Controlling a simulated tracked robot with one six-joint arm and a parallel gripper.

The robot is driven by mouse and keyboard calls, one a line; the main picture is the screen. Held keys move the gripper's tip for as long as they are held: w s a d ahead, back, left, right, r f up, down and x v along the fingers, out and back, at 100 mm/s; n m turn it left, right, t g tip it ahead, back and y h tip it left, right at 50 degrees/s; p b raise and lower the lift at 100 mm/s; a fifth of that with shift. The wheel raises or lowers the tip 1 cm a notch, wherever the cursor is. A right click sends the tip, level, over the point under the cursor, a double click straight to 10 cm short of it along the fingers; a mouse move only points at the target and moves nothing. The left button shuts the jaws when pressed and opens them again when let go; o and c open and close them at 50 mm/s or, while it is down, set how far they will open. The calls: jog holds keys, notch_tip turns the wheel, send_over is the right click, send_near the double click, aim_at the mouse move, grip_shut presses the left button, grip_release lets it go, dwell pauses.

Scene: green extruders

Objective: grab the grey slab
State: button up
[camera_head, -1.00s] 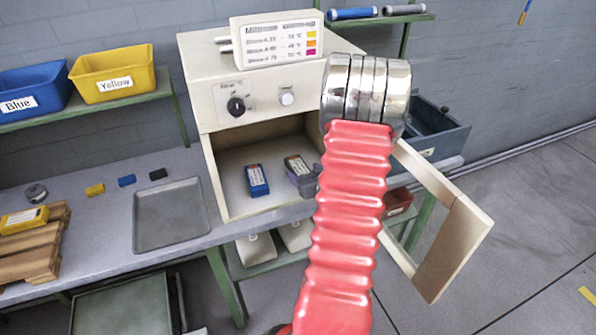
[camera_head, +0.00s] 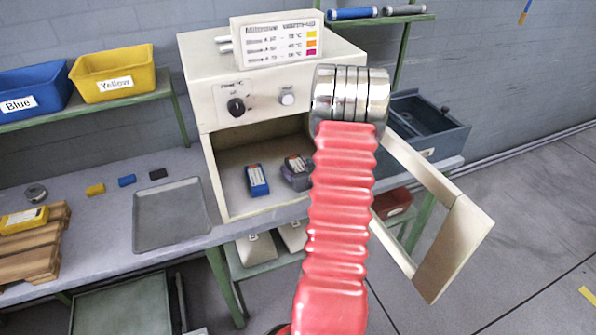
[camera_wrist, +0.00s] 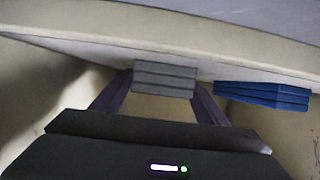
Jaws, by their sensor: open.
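The grey slab (camera_head: 296,162) lies inside the open cream oven (camera_head: 219,177), right of the blue slab (camera_head: 257,180). It has a pale label on top. In the wrist view the grey slab (camera_wrist: 165,78) shows its ridged side between the fingers of my gripper (camera_wrist: 164,88). My gripper is open, with one dark finger at each side of the slab; I cannot tell whether they touch it. The blue slab (camera_wrist: 262,95) is outside the right finger. In the head view my red arm hides the oven's right side and most of my gripper.
The oven door (camera_head: 453,245) hangs open at the right. A grey tray (camera_head: 171,215) lies on the bench left of the oven, with small yellow, blue and black blocks behind it. A wooden pallet (camera_head: 35,250) bears a yellow slab (camera_head: 24,219). Blue and yellow bins stand on the shelf.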

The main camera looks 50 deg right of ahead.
aim_at(298, 166)
jog(key=shift+c, duration=0.4)
jog(key=c, duration=1.3)
jog(key=shift+o, duration=0.2)
jog(key=shift+r, duration=0.1)
jog(key=shift+r, duration=4.95)
